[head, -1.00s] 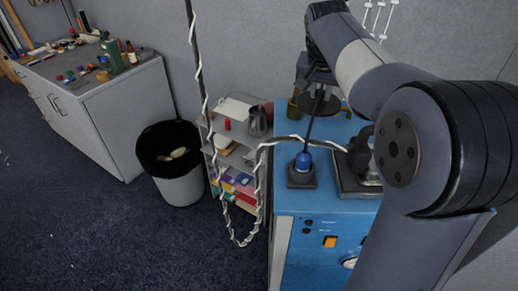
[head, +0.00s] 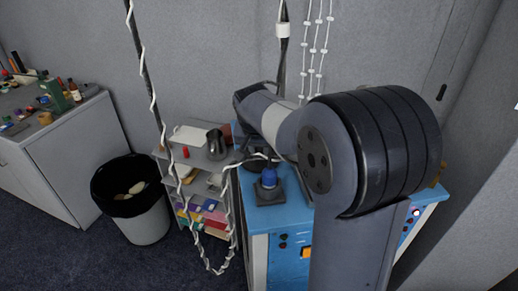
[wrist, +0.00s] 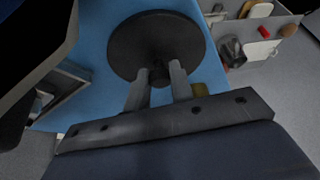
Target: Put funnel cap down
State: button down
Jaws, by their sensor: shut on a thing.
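The funnel cap is a black round disc with a small knob, over the blue cabinet top (wrist: 95,60) in the wrist view. I take the black disc (wrist: 157,35) to be the cap. My gripper (wrist: 160,74) has its two fingers closed on the knob. I cannot tell whether the disc touches the blue surface. In the head view a dark round shape at the cabinet's back left corner (head: 257,164) seems to be the disc. My arm hides the gripper there.
A grey shelf (head: 228,160) with a metal jug (head: 216,144) adjoins on the left. A cable wrapped in white (head: 229,225) hangs beside the cabinet. A black-lined bin (head: 140,215) stands farther left.

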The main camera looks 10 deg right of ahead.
jog(key=shift+f, duration=0.25)
jog(key=c, duration=1.2)
grip_release()
jog(key=shift+c, duration=0.2)
jog(key=shift+r, duration=0.25)
jog(key=v, duration=1.1)
jog(key=shift+s+r+b, duration=0.25)
jog(key=shift+r+b, duration=0.05)
jog(key=shift+b, duration=0.05)
jog(key=shift+f, duration=0.1)
